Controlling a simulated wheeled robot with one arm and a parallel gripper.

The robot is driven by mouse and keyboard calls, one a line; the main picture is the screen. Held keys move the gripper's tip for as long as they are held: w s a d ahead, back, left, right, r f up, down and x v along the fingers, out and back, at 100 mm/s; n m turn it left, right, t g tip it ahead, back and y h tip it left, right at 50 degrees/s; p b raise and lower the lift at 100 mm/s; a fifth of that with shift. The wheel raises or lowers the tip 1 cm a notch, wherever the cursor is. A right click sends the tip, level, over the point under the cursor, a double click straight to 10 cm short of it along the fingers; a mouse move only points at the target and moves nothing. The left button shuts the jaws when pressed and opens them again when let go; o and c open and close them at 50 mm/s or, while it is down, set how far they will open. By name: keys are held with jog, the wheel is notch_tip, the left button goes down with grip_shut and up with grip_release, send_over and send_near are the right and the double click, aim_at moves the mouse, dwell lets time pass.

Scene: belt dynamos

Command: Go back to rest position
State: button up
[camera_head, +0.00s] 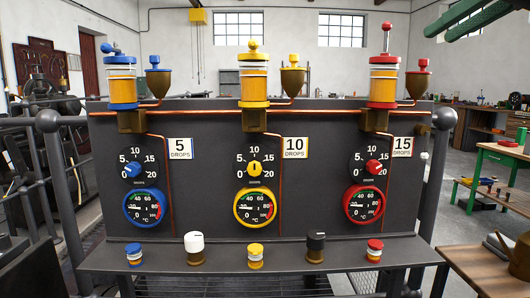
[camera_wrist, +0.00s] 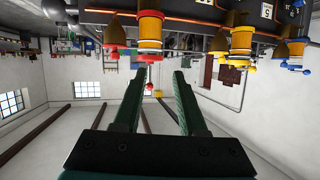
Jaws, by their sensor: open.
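My gripper (camera_wrist: 158,84) is open and empty in the wrist view, its two dark green fingers spread apart. Nothing is between the fingers; the room behind appears upside down. The dark panel (camera_head: 207,170) stands ahead in the head view, carrying a blue-capped oiler (camera_head: 121,85), a yellow-capped oiler (camera_head: 253,85) and a red-capped oiler (camera_head: 383,85). The blue knob (camera_head: 132,169) and red knob (camera_head: 374,167) are tilted; the yellow knob (camera_head: 255,170) looks upright. The red oiler's top shows a raised stem, while the blue oiler's lever lies tilted.
Several small caps and knobs stand on the panel's front ledge (camera_head: 220,260). Grey rails (camera_head: 434,185) flank the panel. A green workbench (camera_head: 500,152) and a wooden table (camera_head: 480,268) are at the right. Dark machinery (camera_head: 45,125) is at the left. Open air surrounds my fingers.

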jog(key=w+a+f+g, duration=0.2)
jog(key=a+f, duration=0.2)
jog(key=f, duration=0.3)
jog(key=w+a+f+g, duration=0.2)
jog(key=a+f, duration=0.3)
jog(key=f, duration=0.2)
jog(key=s+a+f+m+g, duration=0.1)
jog(key=s+a+f+g, duration=0.15)
jog(key=f, duration=0.65)
jog(key=s+a+f+g, duration=0.1)
jog(key=a+f+g, duration=0.15)
jog(key=f, duration=0.65)
jog(key=s+d+f+g+h, duration=0.1)
jog(key=s+f+g+h, duration=0.1)
jog(key=s+f, duration=0.9)
jog(key=s+f+m+g+h, duration=0.1)
jog(key=s+f+g, duration=0.3)
jog(key=s+f, duration=0.8)
notch_tip(320, 180, down, 5)
jog(key=shift+d+r+m+h, duration=0.1)
jog(key=shift+d+m+h, duration=0.2)
jog(key=shift+d+h, duration=0.1)
jog(key=shift+c, duration=0.4)
